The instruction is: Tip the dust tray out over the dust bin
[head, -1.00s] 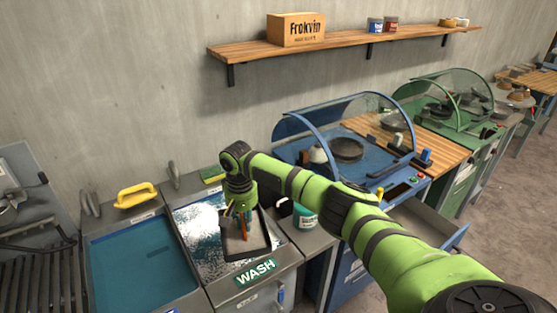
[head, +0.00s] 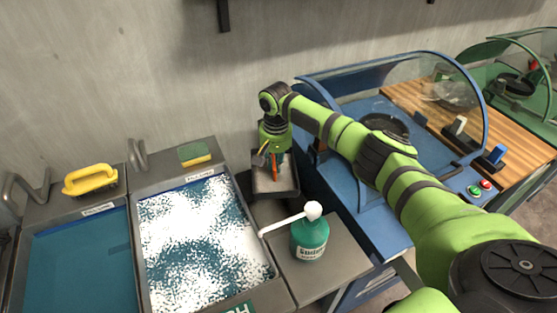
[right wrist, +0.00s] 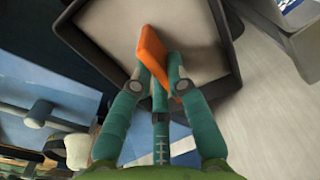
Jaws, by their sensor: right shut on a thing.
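The dust tray (head: 287,181) is a dark, square, shallow tray held in the air between the foamy wash sink and the blue machine. My right gripper (head: 271,160) is above it, shut on its orange handle. In the right wrist view the tray's dark rim (right wrist: 233,60) surrounds a pale beige inside, and the teal fingers (right wrist: 158,75) close on the orange handle (right wrist: 153,58). I cannot tell whether the beige surface is dust. I cannot make out a dust bin; the tray hides what is directly below it. My left gripper is not in view.
The foamy sink (head: 274,262) and a green soap bottle (head: 310,240) with a white spout stand in front of the tray. The blue machine (head: 345,205) is close on its right. A sponge (head: 194,154) and yellow-handled brush (head: 90,179) lie behind the sinks.

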